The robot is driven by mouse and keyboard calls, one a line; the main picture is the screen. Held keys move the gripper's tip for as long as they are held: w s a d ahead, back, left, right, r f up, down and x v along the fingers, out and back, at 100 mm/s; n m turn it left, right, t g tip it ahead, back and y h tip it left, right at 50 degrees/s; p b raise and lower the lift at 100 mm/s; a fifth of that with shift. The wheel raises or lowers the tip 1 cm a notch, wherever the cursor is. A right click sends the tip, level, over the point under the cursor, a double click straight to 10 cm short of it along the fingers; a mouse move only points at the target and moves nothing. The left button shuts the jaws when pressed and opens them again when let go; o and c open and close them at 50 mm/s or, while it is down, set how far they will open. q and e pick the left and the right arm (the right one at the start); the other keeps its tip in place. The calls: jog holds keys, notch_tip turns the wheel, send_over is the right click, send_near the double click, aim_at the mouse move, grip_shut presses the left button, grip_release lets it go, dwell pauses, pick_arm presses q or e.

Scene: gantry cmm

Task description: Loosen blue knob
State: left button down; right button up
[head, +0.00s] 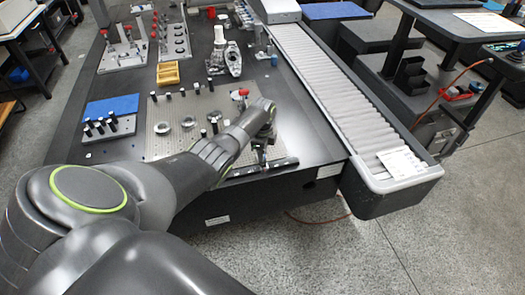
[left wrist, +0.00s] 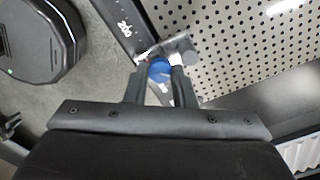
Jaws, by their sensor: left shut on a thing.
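The blue knob (left wrist: 159,70) shows in the left wrist view between the two fingers of my left gripper (left wrist: 157,78), which is shut on it. The knob sits by a small metal clamp or bracket (left wrist: 178,50) at the edge of the perforated plate (left wrist: 235,45). In the head view my left gripper (head: 262,150) is at the front right corner of the perforated plate (head: 165,110); the knob is hidden there by my arm. My right gripper does not show in either view.
Metal rings (head: 162,128) and black pegs stand on the plate. A red-topped fixture part (head: 240,93) is just behind my gripper. A yellow tray (head: 168,74) and a blue pad (head: 110,106) lie on the table. A roller conveyor (head: 335,95) runs along the right.

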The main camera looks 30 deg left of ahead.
pick_arm(q)
jog(key=shift+r, duration=0.1)
dwell(0.4)
jog(key=c, duration=1.2)
grip_release()
